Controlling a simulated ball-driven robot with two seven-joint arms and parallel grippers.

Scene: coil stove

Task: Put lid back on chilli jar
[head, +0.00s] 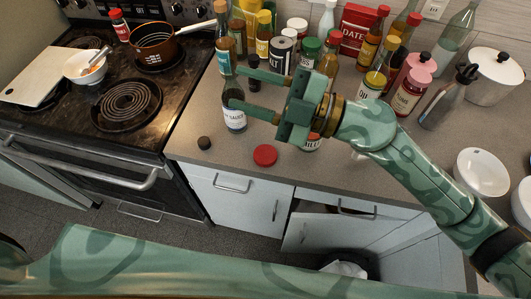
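A round red lid (265,155) lies flat on the counter near its front edge. A jar with a pale label (312,143) stands to its right, mostly hidden under my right gripper; it may be the chilli jar, but I cannot read its label. My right gripper (238,90) is open, its two fingers pointing left above the counter. The fingers overlap a dark sauce bottle (234,118) in the picture; I cannot tell whether they touch it. My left arm crosses the bottom of the view, and its gripper is out of sight.
A small black cap (204,143) lies left of the red lid. Bottles and jars crowd the back of the counter (225,155). The stove with a brown pot (155,42) is at left. White bowls (481,170) are at right. A cabinet door (315,232) stands open below.

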